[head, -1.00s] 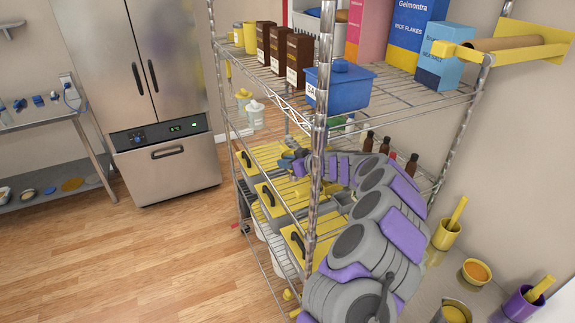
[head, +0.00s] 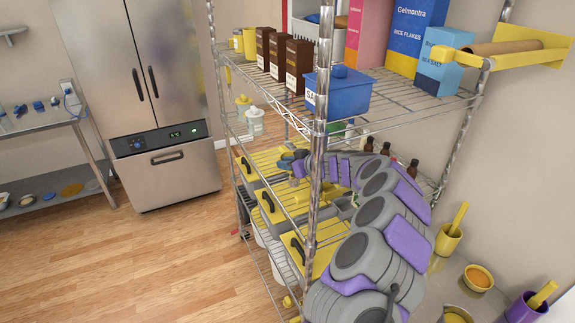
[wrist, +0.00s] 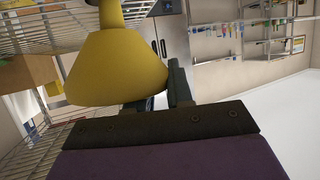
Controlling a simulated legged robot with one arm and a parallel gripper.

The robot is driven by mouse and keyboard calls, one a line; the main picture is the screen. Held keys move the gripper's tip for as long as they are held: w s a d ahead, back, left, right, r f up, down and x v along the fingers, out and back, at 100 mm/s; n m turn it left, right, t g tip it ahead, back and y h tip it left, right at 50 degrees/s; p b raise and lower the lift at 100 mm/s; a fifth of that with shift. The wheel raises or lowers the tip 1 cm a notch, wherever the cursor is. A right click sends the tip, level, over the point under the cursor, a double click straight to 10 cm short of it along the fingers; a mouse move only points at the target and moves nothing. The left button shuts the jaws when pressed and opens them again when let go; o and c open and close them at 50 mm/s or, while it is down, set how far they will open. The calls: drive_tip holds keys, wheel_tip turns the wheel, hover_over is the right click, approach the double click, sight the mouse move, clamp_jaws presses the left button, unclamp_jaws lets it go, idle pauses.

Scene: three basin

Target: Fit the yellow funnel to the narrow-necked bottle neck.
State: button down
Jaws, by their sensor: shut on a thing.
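The yellow funnel (wrist: 115,68) fills the upper left of the wrist view, with its narrow spout up and its wide rim down. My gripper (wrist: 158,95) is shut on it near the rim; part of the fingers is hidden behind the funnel. In the head view my gripper (head: 290,162) reaches between the shelves of the wire rack, small and partly behind a rack post; the funnel is hard to make out there. Several small brown bottles (head: 369,144) with dark caps stand behind my arm. I cannot tell which bottle is the narrow-necked one.
The wire rack (head: 400,103) surrounds my arm, with a post close by. Its upper shelf holds a blue lidded pot (head: 342,92) and boxes. Yellow-topped drawers or bins (head: 268,205) with black handles sit below. The wooden floor (head: 130,265) to the left is clear.

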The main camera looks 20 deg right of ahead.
drive_tip(key=shift+a+r, duration=0.1)
drive_tip(key=shift+r, duration=1.55)
drive_tip(key=shift+s+f+b, duration=0.1)
drive_tip(key=shift+b, duration=0.2)
drive_tip(key=shift+s+d+f+h+b, duration=0.1)
drive_tip(key=shift+s+d+h+b, duration=0.2)
drive_tip(key=shift+s+d+b, duration=0.15)
drive_tip(key=s+d+f+m+g+h, duration=0.1)
drive_tip(key=s+d+m+h, duration=0.4)
drive_tip(key=s, duration=0.7)
drive_tip(key=s+d+f+m+g+h+b, duration=0.1)
drive_tip(key=s+d+m+g+h, duration=0.2)
drive_tip(key=s+d+m+h, duration=0.3)
drive_tip(key=s+d+f+m+g+h, duration=0.1)
drive_tip(key=s+d+m+g+h, duration=0.2)
drive_tip(key=s+d, duration=0.9)
drive_tip(key=s+m+h, duration=0.3)
drive_tip(key=s, duration=0.4)
drive_tip(key=shift+f, duration=0.3)
drive_tip(key=shift+d+f, duration=0.1)
drive_tip(key=shift+f, duration=0.05)
drive_tip(key=shift+w+f+m+g, duration=0.15)
drive_tip(key=shift+f+m+g, duration=0.45)
drive_tip(key=shift+f, duration=0.6)
drive_tip(key=shift+w+f+m+g, duration=0.15)
drive_tip(key=shift+f+m+g, duration=0.4)
drive_tip(key=shift+f, duration=0.6)
